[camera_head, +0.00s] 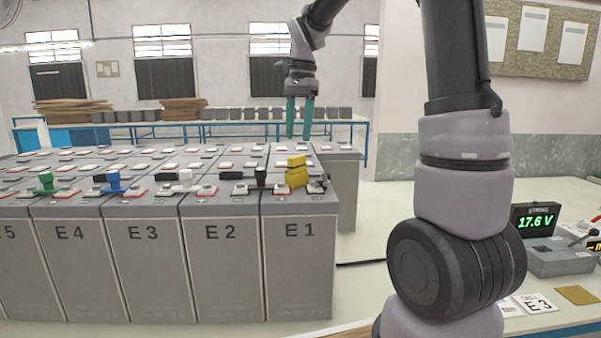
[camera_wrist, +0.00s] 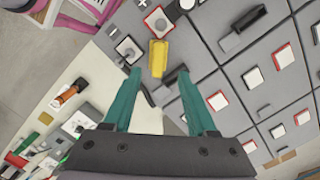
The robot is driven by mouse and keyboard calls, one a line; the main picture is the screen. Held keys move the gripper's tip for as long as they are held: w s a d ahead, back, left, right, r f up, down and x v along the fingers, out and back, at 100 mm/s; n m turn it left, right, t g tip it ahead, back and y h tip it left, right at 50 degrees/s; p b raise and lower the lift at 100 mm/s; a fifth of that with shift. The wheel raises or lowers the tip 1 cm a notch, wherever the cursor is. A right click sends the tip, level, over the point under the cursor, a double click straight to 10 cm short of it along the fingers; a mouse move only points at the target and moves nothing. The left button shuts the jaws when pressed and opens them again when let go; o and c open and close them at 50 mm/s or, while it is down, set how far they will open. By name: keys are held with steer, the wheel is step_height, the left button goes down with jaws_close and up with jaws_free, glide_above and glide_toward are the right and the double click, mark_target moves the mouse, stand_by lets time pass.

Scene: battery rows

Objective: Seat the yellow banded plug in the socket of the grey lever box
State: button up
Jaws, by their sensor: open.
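A yellow block-shaped piece (camera_head: 297,171) sits on top of cell E1 at the right end of the battery row. No bands can be made out on it. It also shows in the wrist view (camera_wrist: 158,58), upper middle, just beyond the fingertips. My gripper (camera_head: 299,133) has teal fingers pointing down, above and behind the yellow piece in the head view. It is open and empty, and in the wrist view its fingertips (camera_wrist: 160,72) are apart. The grey lever box (camera_head: 562,261) stands on the bench at the right. Its socket cannot be made out.
A green-lit display (camera_head: 536,221) reads 17.6 V behind the lever box. An E3 card (camera_head: 537,304) and a tan pad (camera_head: 577,294) lie in front. Black, white, blue and green handles stand along the battery tops. An orange-and-black item (camera_wrist: 68,97) shows in the wrist view.

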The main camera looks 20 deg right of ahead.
mark_target(297, 156)
steer(key=f, duration=0.8)
steer(key=shift+s+a, duration=0.3)
steer(key=shift+s, duration=0.1)
jaws_close()
